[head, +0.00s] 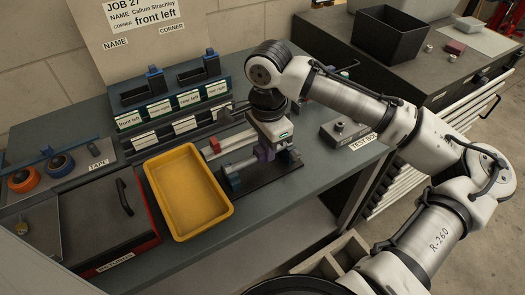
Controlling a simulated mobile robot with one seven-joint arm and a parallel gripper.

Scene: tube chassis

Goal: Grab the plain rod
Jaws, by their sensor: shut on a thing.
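My gripper (264,154) points down over a dark stand (275,179) on the bench, right of the yellow tray. It is shut on a grey rod (246,171) that looks plain and lies level, low over the stand. The gripper hides the rod's middle, and the picture is too small to tell whether the rod still touches its supports. A blue-grey block (233,181) shows at the rod's left end.
The yellow tray (232,210) stands close on the left. Behind are a rail fixture with a red block (215,146) and labelled racks (170,118). A grey test box (346,131) is to the right.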

